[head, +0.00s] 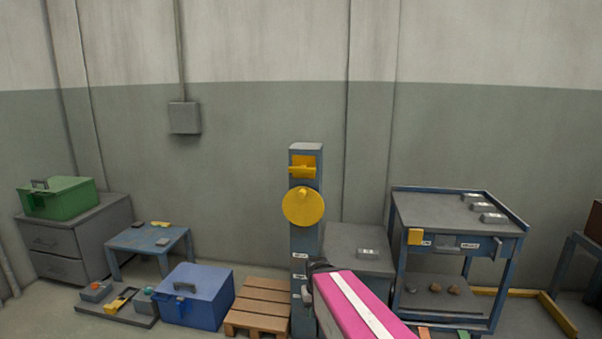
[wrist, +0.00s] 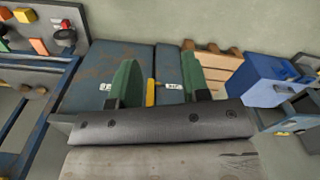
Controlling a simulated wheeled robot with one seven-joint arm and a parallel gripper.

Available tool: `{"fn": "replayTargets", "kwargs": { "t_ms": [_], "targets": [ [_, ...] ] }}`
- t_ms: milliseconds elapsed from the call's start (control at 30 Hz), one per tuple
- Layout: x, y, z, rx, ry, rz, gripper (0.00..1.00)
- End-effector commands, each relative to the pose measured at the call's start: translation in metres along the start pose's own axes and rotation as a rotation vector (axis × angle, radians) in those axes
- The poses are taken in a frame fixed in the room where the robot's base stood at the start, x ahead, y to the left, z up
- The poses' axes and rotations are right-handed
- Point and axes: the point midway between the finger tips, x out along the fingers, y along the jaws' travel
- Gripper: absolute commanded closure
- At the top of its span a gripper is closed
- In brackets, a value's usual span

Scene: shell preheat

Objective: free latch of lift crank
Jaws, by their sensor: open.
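A blue column (head: 305,244) stands in the middle of the head view, carrying a round yellow disc (head: 303,207) with a small knob, which looks like the crank. A yellow block with a bar (head: 302,169), possibly the latch, sits just above it. My gripper (head: 317,268) is low in front of the column, below the disc, its fingers hard to see there. In the wrist view its green fingers (wrist: 159,78) are spread apart with nothing held. A thin yellow piece (wrist: 151,92) shows between them against a blue surface; I cannot tell which part it is.
A blue chest (head: 197,296) and a wooden pallet (head: 262,303) lie left of the column. A grey cabinet (head: 357,247) and a blue cart (head: 402,290) stand to the right. The wall around the disc is clear.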

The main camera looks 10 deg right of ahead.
Motion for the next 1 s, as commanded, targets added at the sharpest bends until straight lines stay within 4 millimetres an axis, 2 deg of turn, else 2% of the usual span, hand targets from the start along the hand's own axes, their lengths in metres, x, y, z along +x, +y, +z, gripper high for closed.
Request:
{"fn": "replayTargets", "kwargs": {
  "t_ms": [133, 233, 367, 467, 567, 667, 767, 800, 900, 1000],
  "targets": [
    [-0.002, 0.001, -0.004, -0.01, 0.008, 0.016, 0.51],
    [-0.011, 0.004, -0.017, -0.047, 0.035, 0.076, 0.51],
    [-0.036, 0.011, -0.05, -0.133, 0.106, 0.224, 0.51],
    [-0.067, 0.015, -0.081, -0.215, 0.177, 0.374, 0.51],
    [-0.106, 0.015, -0.115, -0.302, 0.256, 0.539, 0.51],
    [-0.155, 0.009, -0.148, -0.387, 0.34, 0.713, 0.51],
    [-0.209, -0.002, -0.178, -0.466, 0.423, 0.891, 0.51],
    [-0.233, -0.007, -0.189, -0.495, 0.455, 0.963, 0.51],
    [-0.289, -0.025, -0.211, -0.559, 0.528, 1.134, 0.51],
    [-0.339, -0.043, -0.224, -0.606, 0.586, 1.277, 0.51]
  ]
}}
